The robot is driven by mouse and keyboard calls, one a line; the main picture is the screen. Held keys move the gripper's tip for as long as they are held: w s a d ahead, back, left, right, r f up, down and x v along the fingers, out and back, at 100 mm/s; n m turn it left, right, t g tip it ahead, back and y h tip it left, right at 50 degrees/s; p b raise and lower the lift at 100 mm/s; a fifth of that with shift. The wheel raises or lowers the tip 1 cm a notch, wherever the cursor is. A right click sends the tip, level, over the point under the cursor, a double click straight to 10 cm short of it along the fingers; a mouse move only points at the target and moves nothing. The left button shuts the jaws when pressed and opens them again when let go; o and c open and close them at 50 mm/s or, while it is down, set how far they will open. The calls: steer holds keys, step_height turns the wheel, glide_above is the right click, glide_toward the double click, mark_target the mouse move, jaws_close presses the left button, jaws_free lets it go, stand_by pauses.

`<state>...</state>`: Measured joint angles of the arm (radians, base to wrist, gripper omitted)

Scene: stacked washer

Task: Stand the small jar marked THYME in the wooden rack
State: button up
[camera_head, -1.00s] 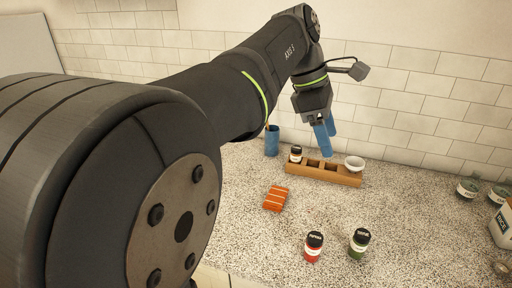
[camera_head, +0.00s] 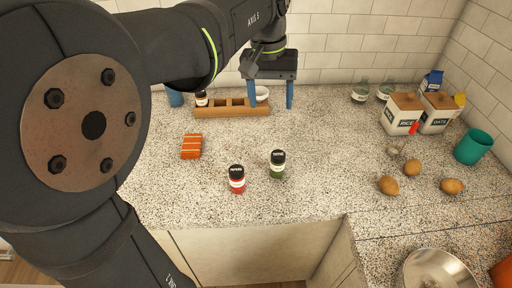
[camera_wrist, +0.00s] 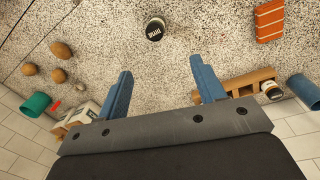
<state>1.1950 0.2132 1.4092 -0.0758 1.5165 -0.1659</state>
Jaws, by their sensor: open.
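The THYME jar (camera_head: 277,165) has a dark lid and green contents and stands upright on the counter. It also shows in the wrist view (camera_wrist: 155,29), lid towards the camera. The wooden rack (camera_head: 235,111) lies further back, and in the wrist view (camera_wrist: 262,76) it is partly behind a finger. A dark-lidded jar (camera_head: 201,98) stands in its left end; empty slots show in its middle. My gripper (camera_head: 271,104) is open and empty, its blue fingers apart near the rack's right end. In the wrist view, the jar is beyond the gap between the fingertips (camera_wrist: 161,66).
A red jar (camera_head: 237,179) stands left of the THYME jar. An orange striped block (camera_head: 191,146) lies farther left. Canisters (camera_head: 402,114), potatoes (camera_head: 412,168) and a teal cup (camera_head: 473,147) are at right.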

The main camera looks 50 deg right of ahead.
mark_target(278, 154)
steer(key=f+m, duration=0.1)
steer(key=f, duration=0.5)
steer(key=s+d+f+m, duration=0.1)
steer(key=f+m, duration=0.1)
steer(key=f, duration=0.4)
steer(key=s+f+m, duration=0.1)
steer(key=f+m, duration=0.1)
steer(key=f, duration=0.5)
steer(key=shift+s+d+t, duration=0.15)
steer(key=shift+d+t, duration=0.2)
steer(key=shift+t, duration=0.05)
steer(key=c, duration=1.1)
